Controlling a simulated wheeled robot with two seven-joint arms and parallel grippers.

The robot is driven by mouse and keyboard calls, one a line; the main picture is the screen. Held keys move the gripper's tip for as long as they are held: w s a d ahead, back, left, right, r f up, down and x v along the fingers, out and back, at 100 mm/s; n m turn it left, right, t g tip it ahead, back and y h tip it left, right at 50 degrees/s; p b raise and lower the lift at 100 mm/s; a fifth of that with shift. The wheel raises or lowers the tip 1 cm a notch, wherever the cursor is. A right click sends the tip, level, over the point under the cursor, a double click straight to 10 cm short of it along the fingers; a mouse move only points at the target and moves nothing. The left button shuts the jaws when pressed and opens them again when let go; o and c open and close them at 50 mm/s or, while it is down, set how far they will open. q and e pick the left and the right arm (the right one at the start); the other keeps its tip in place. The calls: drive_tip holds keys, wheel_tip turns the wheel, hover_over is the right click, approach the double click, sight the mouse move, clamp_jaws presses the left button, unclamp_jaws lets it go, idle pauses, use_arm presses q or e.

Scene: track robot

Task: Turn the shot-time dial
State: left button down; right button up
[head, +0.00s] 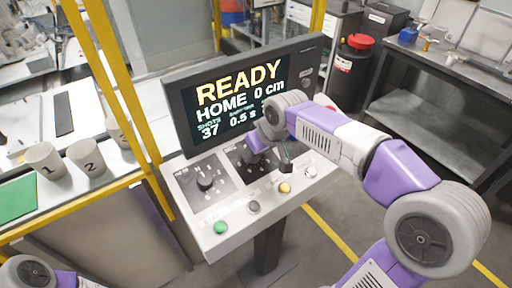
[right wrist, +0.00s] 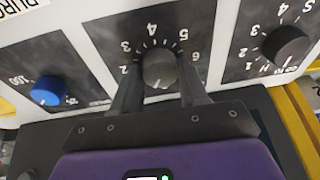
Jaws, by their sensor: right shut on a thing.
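The console's middle dial (right wrist: 159,70) is a dark round knob on a black plate with white numbers from about 2 to 6. My right gripper (right wrist: 158,88) is shut on this knob, one finger on each side. In the head view my right gripper (head: 249,157) reaches down over the middle plate and mostly hides the knob. The screen (head: 232,97) reads READY, HOME 0 cm, SHOTS 37 and 0.5 s, with some text behind my arm. The dial's name label cannot be read. My left gripper is out of view; only part of my left arm shows.
A second black dial (head: 205,184) sits left of the gripped one, and a blue knob (right wrist: 48,91) shows in the wrist view. Green (head: 220,227), grey and yellow (head: 285,188) buttons line the front edge. A yellow post (head: 122,80) stands left. Numbered cups (head: 45,160) stand beyond it.

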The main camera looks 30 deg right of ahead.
sight(263, 165)
drive_tip(key=n+p, duration=0.1)
drive_tip(key=n, duration=0.2)
drive_tip(key=shift+r+n, duration=0.1)
drive_tip(key=shift+n, duration=0.3)
drive_tip(key=shift+w+n+g+y+p, duration=0.1)
drive_tip(key=shift+n+g+y+p, duration=0.3)
drive_tip(key=shift+n, duration=1)
drive_tip(key=o, duration=1.1)
drive_tip(key=shift+c, duration=0.2)
drive_tip(key=p+v, duration=0.2)
drive_tip(key=v, duration=0.5)
drive_tip(key=shift+r, duration=0.2)
